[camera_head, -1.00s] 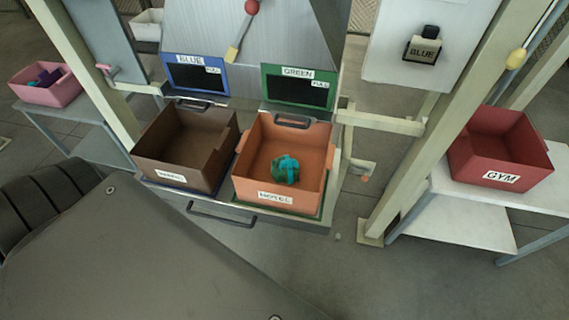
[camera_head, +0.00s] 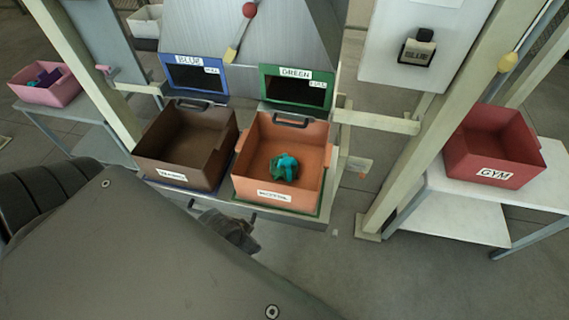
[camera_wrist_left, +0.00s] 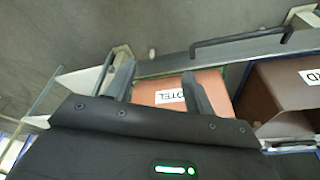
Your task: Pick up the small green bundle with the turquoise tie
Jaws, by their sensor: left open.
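The small green bundle with the turquoise tie (camera_head: 284,168) lies in the orange bin (camera_head: 306,136) in the head view, on its floor near the middle. The bin's label reads HOTEL in the wrist view. My left gripper (camera_head: 232,230) is in front of and below the bins in the head view, partly hidden by my own arm. In the left wrist view my left gripper (camera_wrist_left: 158,75) is open, with the orange bin's front wall (camera_wrist_left: 150,92) beyond its fingers. Nothing shows between the fingers. The bundle is not seen in that view. My right gripper is not in view.
A brown bin (camera_head: 205,135) stands left of the orange one on the same shelf. A handle (camera_wrist_left: 240,40) runs along the shelf front. A red GYM bin (camera_head: 494,145) sits on the right table, a pink bin (camera_head: 47,84) on the left one. A post (camera_head: 440,120) stands to the right.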

